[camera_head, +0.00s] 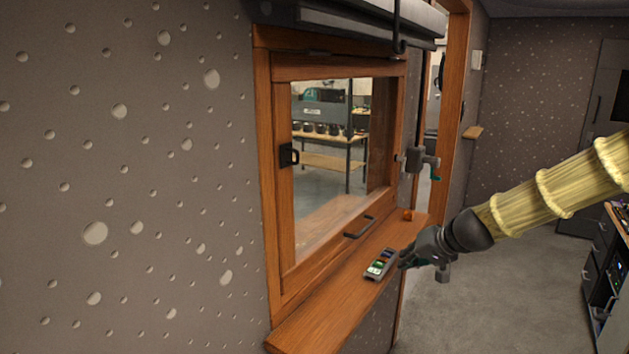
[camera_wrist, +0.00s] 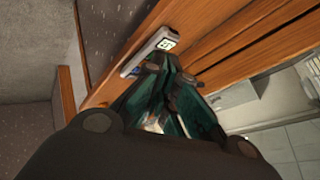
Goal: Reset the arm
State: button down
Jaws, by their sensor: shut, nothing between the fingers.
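My gripper (camera_head: 405,259) is at the end of my arm, which reaches in from the right in the head view. Its fingers are shut and hold nothing. They are close to a small grey device (camera_head: 380,264) with a lit screen that lies on the wooden sill. In the wrist view my gripper (camera_wrist: 158,68) points at the sill, and the device (camera_wrist: 152,50) shows just beyond the fingertips, partly hidden by them. I cannot tell whether the fingertips touch the device.
The wooden sill (camera_head: 330,322) runs below a wood-framed window (camera_head: 330,150) with a dark handle (camera_head: 360,227). A small orange block (camera_head: 408,214) sits further along the sill. A dimpled grey wall (camera_head: 130,180) fills the left. Open floor (camera_head: 520,270) lies to the right, with a cabinet (camera_head: 610,270) at the edge.

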jog(key=s+f+g+h+b, duration=0.1)
jog(key=s+f, duration=0.3)
jog(key=f, duration=0.5)
jog(key=s+f+g+h, duration=0.15)
jog(key=s+f, duration=0.25)
jog(key=f, duration=0.6)
jog(key=s+f+g+b, duration=0.1)
jog(key=s+f, duration=0.4)
jog(key=f, duration=0.4)
jog(key=s+f+g, duration=0.1)
jog(key=s+f, duration=0.6)
jog(key=s, duration=0.4)
jog(key=s+f+n+g+h+b, duration=0.1)
jog(key=s+f+g, duration=0.1)
jog(key=s+f, duration=0.5)
jog(key=s+a+f+n+g+h+b, duration=0.1)
jog(key=s+f, duration=0.6)
jog(key=s, duration=0.9)
jog(key=shift+s+f, duration=0.15)
jog(key=shift+s, duration=0.1)
jog(key=shift+a, duration=0.1)
